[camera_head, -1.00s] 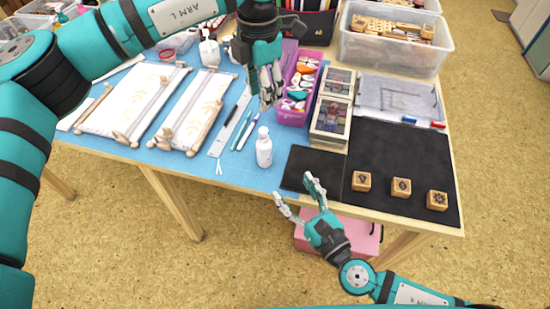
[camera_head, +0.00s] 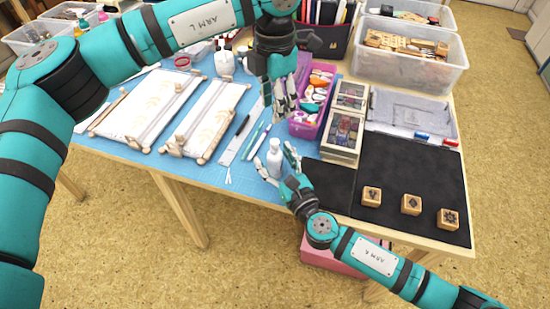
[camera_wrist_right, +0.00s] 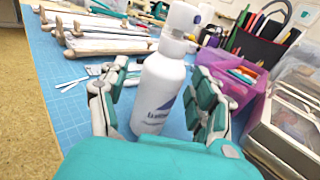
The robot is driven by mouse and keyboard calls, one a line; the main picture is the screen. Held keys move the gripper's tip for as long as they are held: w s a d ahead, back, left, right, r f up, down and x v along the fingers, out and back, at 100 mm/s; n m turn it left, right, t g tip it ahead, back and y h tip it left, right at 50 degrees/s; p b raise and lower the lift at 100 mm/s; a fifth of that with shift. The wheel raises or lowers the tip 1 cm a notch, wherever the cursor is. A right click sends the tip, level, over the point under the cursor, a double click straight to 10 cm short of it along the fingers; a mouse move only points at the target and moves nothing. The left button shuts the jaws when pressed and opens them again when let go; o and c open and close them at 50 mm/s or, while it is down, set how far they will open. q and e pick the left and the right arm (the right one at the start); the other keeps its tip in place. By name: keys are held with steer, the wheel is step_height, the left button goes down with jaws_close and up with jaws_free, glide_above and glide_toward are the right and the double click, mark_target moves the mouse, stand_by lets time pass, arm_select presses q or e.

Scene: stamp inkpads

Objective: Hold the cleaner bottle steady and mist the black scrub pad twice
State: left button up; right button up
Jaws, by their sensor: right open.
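The white cleaner bottle (camera_head: 274,153) stands upright on the blue mat near the table's front edge. In the right wrist view the bottle (camera_wrist_right: 158,98) is between the fingers of my right gripper (camera_wrist_right: 156,84), which are apart on either side of it. In the head view my right gripper (camera_head: 279,163) reaches the bottle from the front right. A flat black pad (camera_head: 327,181) lies right of the bottle, partly behind my right gripper. My left gripper (camera_head: 281,104) hangs fingers down behind the bottle, beside the purple bin; its opening is unclear.
A purple bin (camera_head: 308,130) of colourful items and a stack of ink pads (camera_head: 343,133) stand behind the black pad. A large dark mat (camera_head: 415,174) with wooden stamps (camera_head: 410,204) lies right. Pens and a ruler (camera_head: 236,139) lie left of the bottle.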

jaws_close()
stand_by(0.4)
stand_by(0.9)
arm_select(q)
steer(key=shift+m, duration=0.3)
steer(key=c, duration=0.4)
steer(key=shift+f+m, duration=0.1)
steer(key=shift+m, duration=1.1)
jaws_close()
steer(key=shift+m, duration=0.8)
steer(key=shift+s+d+f, duration=0.1)
steer(key=shift+s+f, duration=0.05)
steer(key=shift+f, duration=3.25)
